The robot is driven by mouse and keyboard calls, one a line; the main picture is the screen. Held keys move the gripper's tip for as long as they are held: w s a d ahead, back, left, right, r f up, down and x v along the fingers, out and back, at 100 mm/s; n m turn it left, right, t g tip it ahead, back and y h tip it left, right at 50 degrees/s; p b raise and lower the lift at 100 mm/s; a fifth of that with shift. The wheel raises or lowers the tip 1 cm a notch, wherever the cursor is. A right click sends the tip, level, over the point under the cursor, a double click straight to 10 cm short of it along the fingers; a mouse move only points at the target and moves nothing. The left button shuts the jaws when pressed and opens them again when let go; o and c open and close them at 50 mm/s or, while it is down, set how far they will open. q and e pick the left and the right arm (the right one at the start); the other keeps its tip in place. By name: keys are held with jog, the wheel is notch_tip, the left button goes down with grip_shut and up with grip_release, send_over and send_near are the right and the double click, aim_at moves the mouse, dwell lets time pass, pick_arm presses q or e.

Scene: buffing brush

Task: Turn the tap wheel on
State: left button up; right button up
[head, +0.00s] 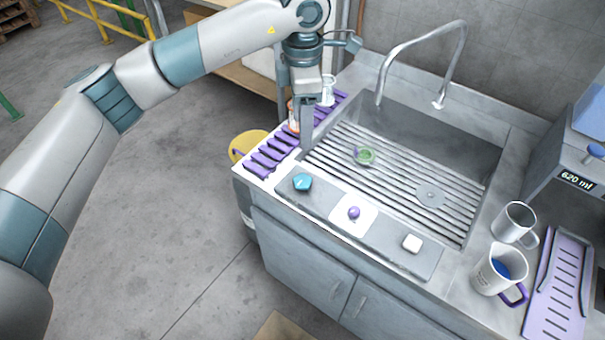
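The tap (425,55) is a tall bent metal spout at the back of the sink. I cannot tell for sure which of these is the tap wheel. My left gripper (307,140) points down at the sink's left edge, above and behind the teal knob and apart from it. Its fingers are seen edge-on, so its opening is unclear. My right gripper is out of view.
A green round item (364,155) lies on the slatted sink grid. A purple rack (268,158) holds an orange and white container (293,115) beside my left gripper, with a white mug (328,90) behind. A metal mug (514,224) and a jug (498,270) stand right.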

pick_arm(q)
jog(key=shift+f, duration=0.15)
jog(key=p, duration=0.7)
send_near(303, 180)
notch_tip(303, 180, down, 7)
jog(key=shift+r, duration=0.2)
jog(key=shift+f+p, duration=0.4)
jog(key=shift+f, duration=0.35)
jog(key=c, duration=1.1)
